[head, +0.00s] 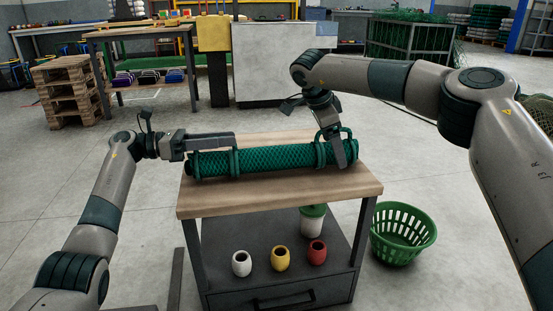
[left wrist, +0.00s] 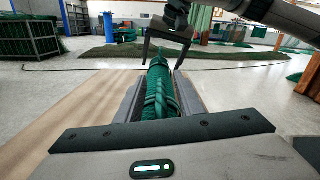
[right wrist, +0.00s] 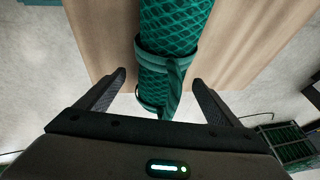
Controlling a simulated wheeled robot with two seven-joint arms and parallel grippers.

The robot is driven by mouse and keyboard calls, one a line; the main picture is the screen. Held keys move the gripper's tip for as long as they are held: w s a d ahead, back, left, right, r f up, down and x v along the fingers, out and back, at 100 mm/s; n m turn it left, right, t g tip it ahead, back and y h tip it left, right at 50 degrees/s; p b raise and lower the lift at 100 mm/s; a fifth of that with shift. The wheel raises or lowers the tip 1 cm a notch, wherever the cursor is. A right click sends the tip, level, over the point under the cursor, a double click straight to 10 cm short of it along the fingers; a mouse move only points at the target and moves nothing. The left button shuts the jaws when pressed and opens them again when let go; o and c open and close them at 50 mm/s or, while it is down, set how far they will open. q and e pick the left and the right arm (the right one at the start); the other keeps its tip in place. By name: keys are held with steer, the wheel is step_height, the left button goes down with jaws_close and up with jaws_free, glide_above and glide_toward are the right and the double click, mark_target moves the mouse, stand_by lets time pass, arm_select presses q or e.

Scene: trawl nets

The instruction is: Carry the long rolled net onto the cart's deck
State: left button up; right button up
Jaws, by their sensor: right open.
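The long rolled net (head: 270,162) is a dark green mesh roll with strap loops near both ends. It lies across the wooden top (head: 280,193) of a stand; I cannot tell whether this is the cart. My left gripper (head: 228,142) is at the roll's left end. In the left wrist view its fingers (left wrist: 163,95) flank a green strap; their grip is unclear. My right gripper (head: 340,152) points down at the right-end strap. In the right wrist view its open fingers (right wrist: 160,92) stand either side of the strapped net (right wrist: 172,45), with gaps visible.
A green basket (head: 402,235) stands on the floor right of the stand. White, yellow (head: 281,259) and red cups and a green-lidded jar (head: 313,220) sit on its lower shelf. A pallet stack (head: 68,90) and workbench stand behind. Floor at left is open.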

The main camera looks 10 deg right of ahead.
arm_select(q)
jaws_close()
arm_select(e)
steer(key=c, duration=2.1)
arm_select(q)
steer(key=shift+r, duration=0.15)
arm_select(e)
steer(key=shift+r, duration=0.15)
